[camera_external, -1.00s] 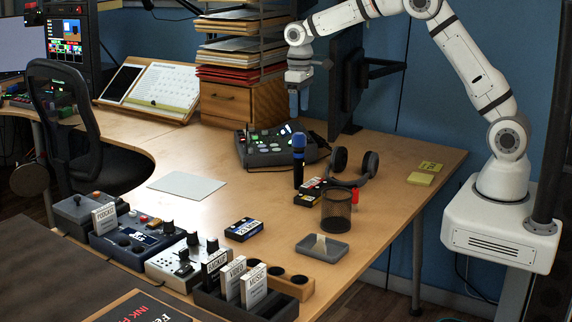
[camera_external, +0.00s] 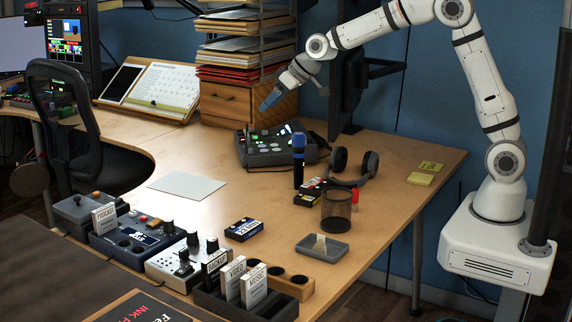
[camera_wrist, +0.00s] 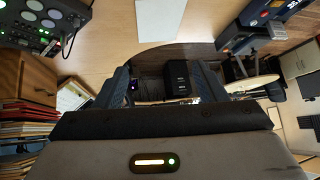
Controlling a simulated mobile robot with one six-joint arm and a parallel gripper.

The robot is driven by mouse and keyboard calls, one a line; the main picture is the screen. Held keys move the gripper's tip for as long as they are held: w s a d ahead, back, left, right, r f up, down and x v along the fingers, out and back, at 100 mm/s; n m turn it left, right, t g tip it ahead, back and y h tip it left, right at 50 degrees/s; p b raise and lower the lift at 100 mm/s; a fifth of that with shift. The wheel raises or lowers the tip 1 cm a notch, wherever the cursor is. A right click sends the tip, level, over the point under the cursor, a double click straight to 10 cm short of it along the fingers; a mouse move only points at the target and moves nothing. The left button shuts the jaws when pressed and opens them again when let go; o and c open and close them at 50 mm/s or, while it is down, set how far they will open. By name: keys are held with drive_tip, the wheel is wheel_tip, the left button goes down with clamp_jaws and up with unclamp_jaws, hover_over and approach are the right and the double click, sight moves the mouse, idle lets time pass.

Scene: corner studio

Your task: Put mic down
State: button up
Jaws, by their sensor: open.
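The mic is not seen in the wrist view.
A mixer (camera_external: 277,149) sits behind the mic. Headphones (camera_external: 352,166), small boxes and a mesh cup (camera_external: 336,211) stand close to its right. A pale sheet (camera_external: 186,186) lies on the left. Paper trays (camera_external: 240,48) and a wooden drawer (camera_external: 240,103) rise beside my gripper.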

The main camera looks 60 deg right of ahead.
drive_tip(key=s+d+r+m+t+h+b, duration=0.2)
drive_tip(key=s+d+m+t+h+b, duration=0.3)
drive_tip(key=s+d+t+h+b, duration=0.35)
drive_tip(key=t+y+p, duration=0.1)
drive_tip(key=y, duration=0.1)
approach(295, 139)
drive_tip(key=w+d, duration=0.1)
drive_tip(key=w, duration=0.1)
drive_tip(key=w+d+f, duration=0.1)
drive_tip(key=w, duration=0.1)
drive_tip(key=shift+d, duration=0.3)
drive_tip(key=shift+f, duration=0.25)
drive_tip(key=shift+w, duration=0.25)
drive_tip(key=x, duration=0.7)
drive_tip(key=shift+w+d+r+p, duration=0.1)
drive_tip(key=shift+d+r+p, duration=0.1)
drive_tip(key=shift+d+p, duration=0.15)
